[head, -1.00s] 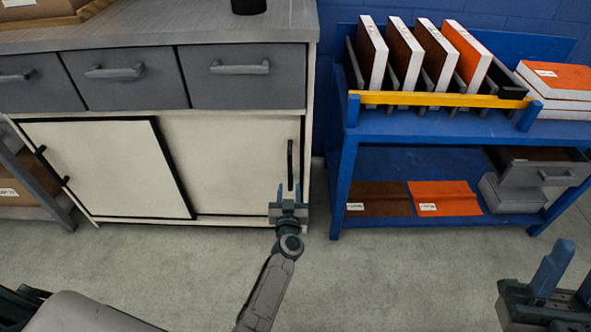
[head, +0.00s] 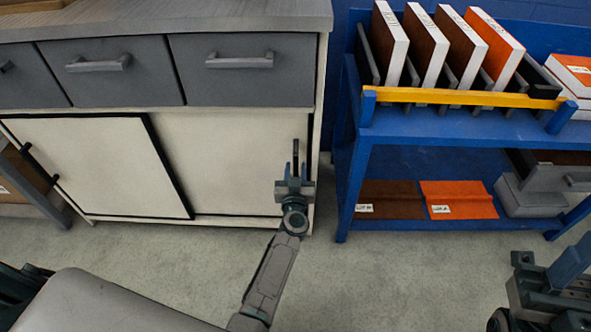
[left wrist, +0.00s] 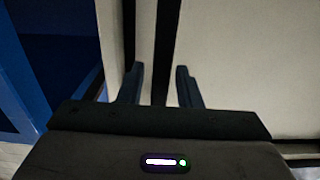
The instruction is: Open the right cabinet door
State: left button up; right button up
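The white cabinet has a right door (head: 230,160), pale and flat, behind the left door's black-edged panel (head: 95,165). The right door looks shut. Its black vertical handle (left wrist: 163,45) shows in the left wrist view, running down between my left gripper's fingers. My left gripper (head: 292,160) is upright in front of the handle in the head view and mostly hides it. Its two fingers also show in the left wrist view (left wrist: 160,85), apart, one on each side of the handle, with gaps. My right gripper (head: 578,265) is at the lower right edge, partly cut off, empty, its fingers seemingly apart.
Grey drawers (head: 240,70) with bar handles sit above the doors. A blue shelf cart (head: 345,190) with boards and boxes stands close to the right of the cabinet. The concrete floor (head: 390,270) in front is clear.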

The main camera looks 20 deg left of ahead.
pick_arm(q)
grip_shut()
jog(key=shift+a, duration=0.15)
